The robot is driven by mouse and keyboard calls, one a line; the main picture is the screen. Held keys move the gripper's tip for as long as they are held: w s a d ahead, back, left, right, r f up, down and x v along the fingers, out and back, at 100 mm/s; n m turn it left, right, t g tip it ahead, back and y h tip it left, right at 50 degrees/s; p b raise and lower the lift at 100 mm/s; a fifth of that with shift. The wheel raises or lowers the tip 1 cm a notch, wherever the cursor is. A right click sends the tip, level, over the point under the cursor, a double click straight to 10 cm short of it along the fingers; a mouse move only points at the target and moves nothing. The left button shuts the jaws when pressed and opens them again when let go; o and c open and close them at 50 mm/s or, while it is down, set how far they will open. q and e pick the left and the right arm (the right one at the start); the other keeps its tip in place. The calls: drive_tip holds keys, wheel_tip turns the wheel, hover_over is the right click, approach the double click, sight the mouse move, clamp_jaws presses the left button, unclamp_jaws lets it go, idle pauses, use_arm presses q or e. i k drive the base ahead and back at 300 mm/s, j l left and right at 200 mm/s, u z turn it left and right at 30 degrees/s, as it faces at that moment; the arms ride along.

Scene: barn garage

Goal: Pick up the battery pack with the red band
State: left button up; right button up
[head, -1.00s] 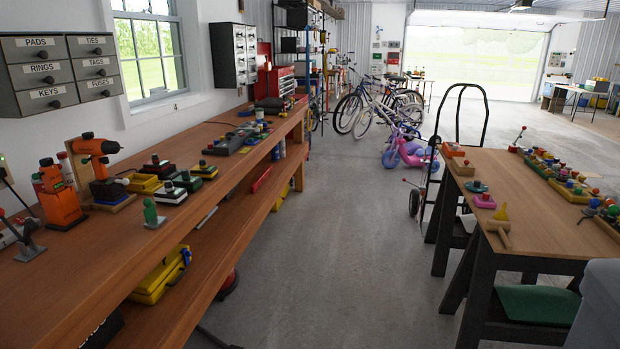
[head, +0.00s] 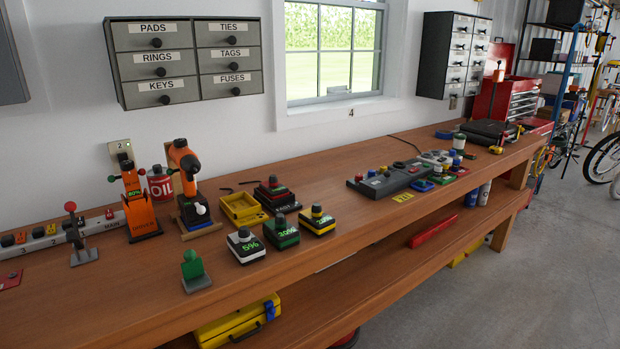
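Several black battery packs with knobs on top are on the wooden workbench. The one with the red band (head: 274,191) is at the back of the group, and what looks like a dark base with lettering is under it. In front of it are a pack with a white band (head: 247,248) reading 5%, one with a green band (head: 281,234) and one with a yellow band (head: 317,224). An empty-looking yellow tray (head: 240,208) is just left of the red-band pack. Neither of my grippers is in view.
The workbench (head: 130,308) runs along the wall, with a lower shelf holding a yellow case (head: 238,322). An orange drill (head: 187,175), an orange driver (head: 138,205) and a green-handled stand (head: 194,270) are left of the packs. A grey console (head: 389,180) is to the right.

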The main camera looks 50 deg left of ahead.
sight(273, 189)
drive_tip(key=i+u, duration=0.2)
drive_tip(key=i, duration=0.2)
drive_tip(key=i+l+u, duration=0.2)
drive_tip(key=i, duration=0.25)
drive_tip(key=i+u, duration=0.2)
drive_tip(key=i, duration=0.2)
drive_tip(key=i+l+u, duration=0.15)
drive_tip(key=i, duration=0.25)
drive_tip(key=l, duration=0.1)
